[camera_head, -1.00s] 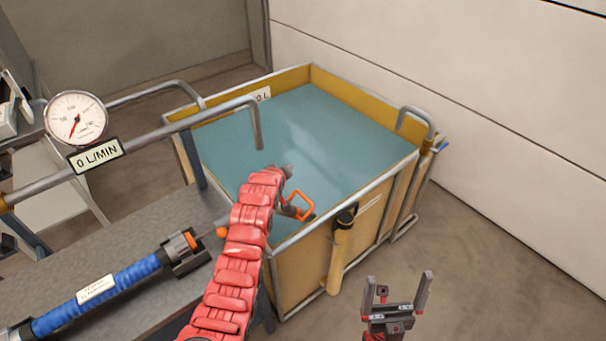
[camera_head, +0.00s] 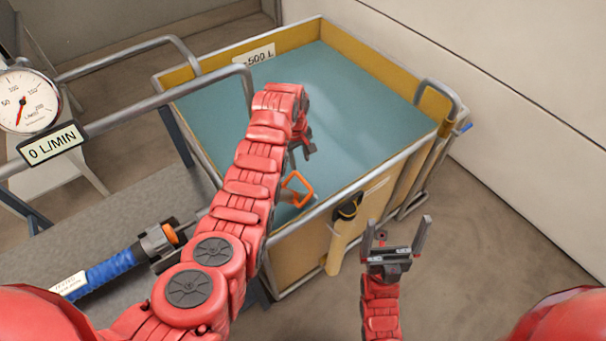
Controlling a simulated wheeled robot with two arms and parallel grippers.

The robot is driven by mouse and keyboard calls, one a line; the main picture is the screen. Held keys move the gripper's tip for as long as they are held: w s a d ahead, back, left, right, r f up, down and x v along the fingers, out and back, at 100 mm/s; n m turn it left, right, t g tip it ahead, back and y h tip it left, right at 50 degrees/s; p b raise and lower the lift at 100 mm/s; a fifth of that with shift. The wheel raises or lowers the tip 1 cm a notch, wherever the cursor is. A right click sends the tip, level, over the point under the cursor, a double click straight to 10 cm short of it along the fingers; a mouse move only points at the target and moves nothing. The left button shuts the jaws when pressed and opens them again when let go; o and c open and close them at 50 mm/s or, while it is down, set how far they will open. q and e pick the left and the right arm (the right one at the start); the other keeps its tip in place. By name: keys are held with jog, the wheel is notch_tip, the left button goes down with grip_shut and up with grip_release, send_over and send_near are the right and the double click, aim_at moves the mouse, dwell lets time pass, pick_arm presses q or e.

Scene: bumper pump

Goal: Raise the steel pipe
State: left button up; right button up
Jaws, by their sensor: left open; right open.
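Several grey steel pipes show, and I cannot tell which one the task means. One bent pipe (camera_head: 436,92) hooks over the right corner of the water tank (camera_head: 348,55). A long pipe (camera_head: 165,121) runs from the gauge to the tank and bends down over the water. Another pipe (camera_head: 125,62) runs behind it. My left gripper (camera_head: 303,150) is open and empty over the water, left of the hooked pipe and apart from it. My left arm hides part of the tank's near wall. My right gripper (camera_head: 397,240) is open and empty, in front of the tank's right side.
An orange handle (camera_head: 297,188) stands at the tank's near rim, close to my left arm. A yellow tube (camera_head: 341,240) hangs outside the tank. A blue pump (camera_head: 112,268) lies on the grey bench (camera_head: 60,225). A gauge (camera_head: 25,100) is at left. The floor at right is clear.

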pick_arm(q)
send_over(303, 180)
notch_tip(303, 180, down, 5)
notch_tip(303, 180, down, 5)
jog(key=b, duration=0.6)
jog(key=shift+f, duration=0.1)
jog(key=shift+f+b, duration=0.15)
jog(key=shift+b, duration=0.3)
jog(key=shift+c, duration=0.2)
grip_shut()
dwell(0.6)
